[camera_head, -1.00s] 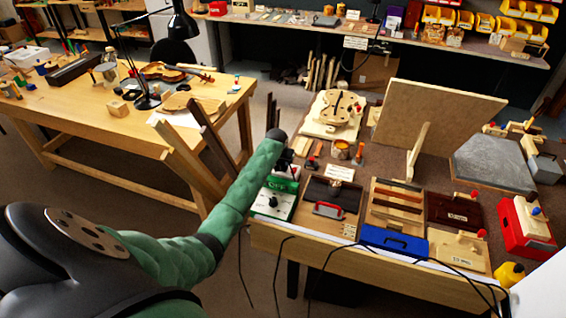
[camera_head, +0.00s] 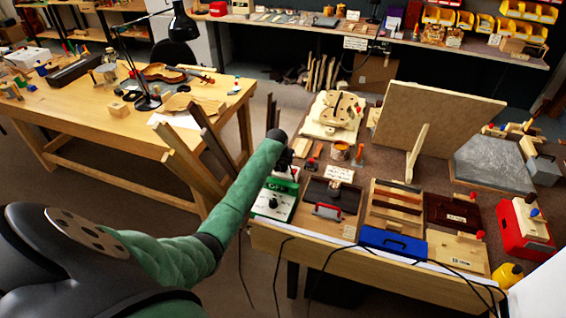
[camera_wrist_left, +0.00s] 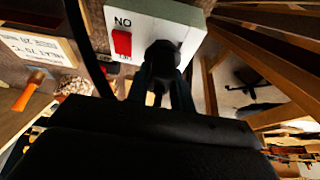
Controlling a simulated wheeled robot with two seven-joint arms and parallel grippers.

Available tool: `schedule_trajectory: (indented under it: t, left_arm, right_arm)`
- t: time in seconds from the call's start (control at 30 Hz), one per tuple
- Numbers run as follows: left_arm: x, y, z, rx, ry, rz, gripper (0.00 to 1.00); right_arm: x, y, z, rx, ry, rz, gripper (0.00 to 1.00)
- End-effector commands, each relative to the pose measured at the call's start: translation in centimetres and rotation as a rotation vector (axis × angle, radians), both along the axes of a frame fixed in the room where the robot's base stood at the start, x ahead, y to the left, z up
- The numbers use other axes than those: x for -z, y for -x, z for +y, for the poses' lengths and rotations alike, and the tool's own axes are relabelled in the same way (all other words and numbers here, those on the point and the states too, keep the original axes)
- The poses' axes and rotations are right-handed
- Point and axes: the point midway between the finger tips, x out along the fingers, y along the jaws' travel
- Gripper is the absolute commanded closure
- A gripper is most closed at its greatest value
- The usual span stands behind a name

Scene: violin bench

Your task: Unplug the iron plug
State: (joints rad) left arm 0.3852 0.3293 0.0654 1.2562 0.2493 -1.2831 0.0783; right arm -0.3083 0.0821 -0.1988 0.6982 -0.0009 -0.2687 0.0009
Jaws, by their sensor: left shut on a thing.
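A black plug (camera_wrist_left: 162,56) sits at a white socket box (camera_wrist_left: 182,22) with a red switch (camera_wrist_left: 122,42) in the left wrist view. My left gripper (camera_wrist_left: 163,88) is shut on the plug, its two dark fingers on either side of it. Whether the plug's pins are still in the socket is hidden. In the head view my left gripper (camera_head: 286,161) is small and dark at the bench's left end, partly behind my green forearm. My right gripper is not in view. I cannot make out the iron itself.
A green and white box with a black knob (camera_head: 272,204) stands in front of my gripper. A dark cable (camera_wrist_left: 92,50) runs beside the socket box. Wooden boards (camera_head: 190,165) stand left of my forearm.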

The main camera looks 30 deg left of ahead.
Motion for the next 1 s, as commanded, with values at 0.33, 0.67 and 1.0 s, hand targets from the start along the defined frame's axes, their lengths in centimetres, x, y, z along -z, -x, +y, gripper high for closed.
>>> schedule_trajectory:
  t: [0.33, 0.67, 1.0]
  left_arm:
    - [-0.1, 0.0, 0.0, 0.000, 0.000, 0.000, 1.00]
    - [-1.0, 0.0, 0.0, 0.000, 0.000, 0.000, 1.00]
    - [-1.9, 0.0, 0.0, 0.000, 0.000, 0.000, 1.00]
  right_arm:
    - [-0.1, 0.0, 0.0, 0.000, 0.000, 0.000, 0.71]
    - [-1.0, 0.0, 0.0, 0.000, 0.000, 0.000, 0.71]
    - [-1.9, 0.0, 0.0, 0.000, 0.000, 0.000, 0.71]
